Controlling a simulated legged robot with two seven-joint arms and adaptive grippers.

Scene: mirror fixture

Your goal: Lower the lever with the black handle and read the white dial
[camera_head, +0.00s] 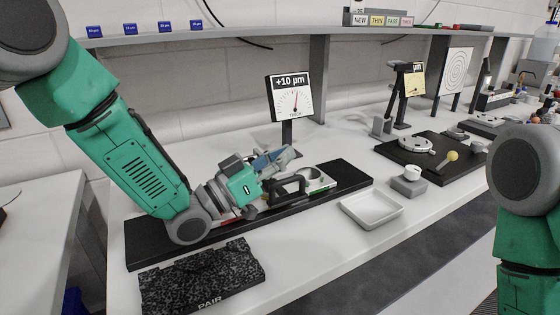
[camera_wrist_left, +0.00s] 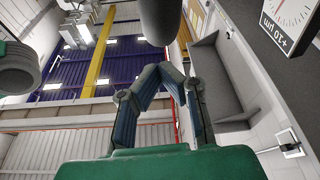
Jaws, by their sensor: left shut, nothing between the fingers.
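The white dial (camera_head: 295,98) stands on a post behind the black fixture base (camera_head: 345,178). It is headed "+10 µm", and its red needle points almost straight up. It also shows upside down in the left wrist view (camera_wrist_left: 290,22). My left gripper (camera_head: 292,154) is shut and empty above the fixture, its blue fingers meeting at the tips in the left wrist view (camera_wrist_left: 160,72). A black bar-like handle (camera_head: 289,188) shows just below and in front of it, apart from the fingertips. Part of the fixture is hidden behind my left arm. My right gripper is out of view.
A speckled black block marked "PAIR" (camera_head: 205,282) lies in front of the fixture. A white tray (camera_head: 371,209) and a grey block with a white cup (camera_head: 409,185) are to the right. A shelf (camera_head: 260,32) runs above. Another dark base (camera_head: 430,160) stands further right.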

